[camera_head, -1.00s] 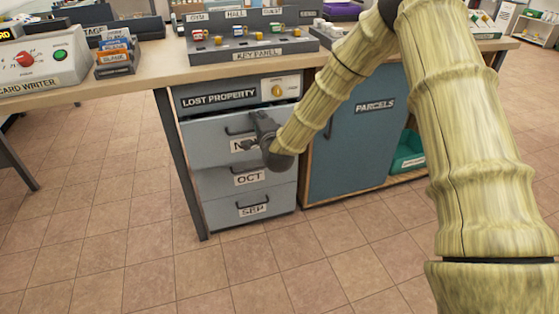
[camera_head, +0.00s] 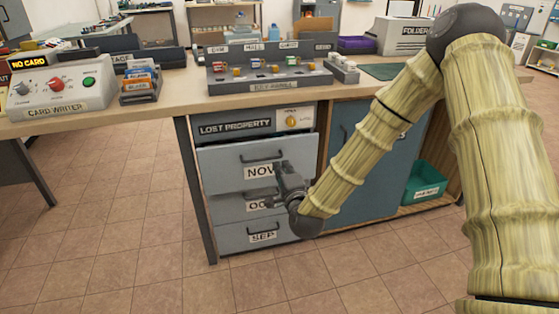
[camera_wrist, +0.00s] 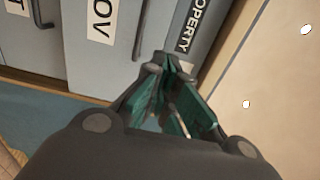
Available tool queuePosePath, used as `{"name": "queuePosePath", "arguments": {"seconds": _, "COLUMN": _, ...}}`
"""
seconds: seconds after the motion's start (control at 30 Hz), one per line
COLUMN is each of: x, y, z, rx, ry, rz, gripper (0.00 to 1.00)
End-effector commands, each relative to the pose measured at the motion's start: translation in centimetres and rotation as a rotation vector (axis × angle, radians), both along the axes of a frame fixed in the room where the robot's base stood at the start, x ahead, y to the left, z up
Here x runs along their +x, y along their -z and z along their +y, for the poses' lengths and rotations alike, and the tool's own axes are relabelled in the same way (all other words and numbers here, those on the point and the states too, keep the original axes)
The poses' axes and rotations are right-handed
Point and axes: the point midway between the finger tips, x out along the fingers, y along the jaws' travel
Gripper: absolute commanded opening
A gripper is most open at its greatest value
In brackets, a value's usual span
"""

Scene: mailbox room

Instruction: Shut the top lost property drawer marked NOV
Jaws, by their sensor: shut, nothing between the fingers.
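The top drawer marked NOV (camera_head: 226,172) is a grey-blue front with a dark bar handle and a white label. It stands out past the OCT drawer (camera_head: 226,206) below it, so it is partly open. In the wrist view the NOV drawer (camera_wrist: 119,60) appears sideways, its label cut off by the top edge. My gripper (camera_head: 278,182) is shut and empty in front of the drawer's lower right part, hiding some of the OCT label. Its fingers (camera_wrist: 168,66) show near the drawer's handle in the wrist view; I cannot tell whether they touch the drawer.
The LOST PROPERTY panel (camera_head: 235,127) with a yellow knob is above the drawer. The SEP drawer (camera_head: 235,238) is at the bottom. The blue PARCELS door (camera_head: 340,185) is to the right, partly behind my arm. The desktop (camera_head: 180,98) overhangs above. The floor in front is clear.

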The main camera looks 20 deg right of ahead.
Motion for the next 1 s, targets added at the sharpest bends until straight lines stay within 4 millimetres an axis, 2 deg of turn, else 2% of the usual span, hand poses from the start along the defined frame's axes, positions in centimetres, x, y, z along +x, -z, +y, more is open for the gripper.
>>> {"name": "queuePosePath", "arguments": {"seconds": 0.23, "x": -0.8, "y": -0.4, "z": -1.1, "rx": 0.006, "ry": 0.002, "rz": 0.003, "gripper": 0.00}}
{"name": "queuePosePath", "arguments": {"seconds": 0.5, "x": -0.8, "y": -0.5, "z": -5.5, "rx": 0.009, "ry": 0.002, "rz": 0.005, "gripper": 0.00}}
{"name": "queuePosePath", "arguments": {"seconds": 0.67, "x": -1.1, "y": -0.1, "z": -7.5, "rx": 0.004, "ry": 0.003, "rz": 0.001, "gripper": 0.00}}
{"name": "queuePosePath", "arguments": {"seconds": 0.87, "x": -0.8, "y": 0.3, "z": -8.0, "rx": -0.001, "ry": 0.000, "rz": 0.000, "gripper": 0.00}}
{"name": "queuePosePath", "arguments": {"seconds": 1.0, "x": 0.7, "y": 0.3, "z": -8.0, "rx": -0.001, "ry": -0.001, "rz": -0.003, "gripper": 0.00}}
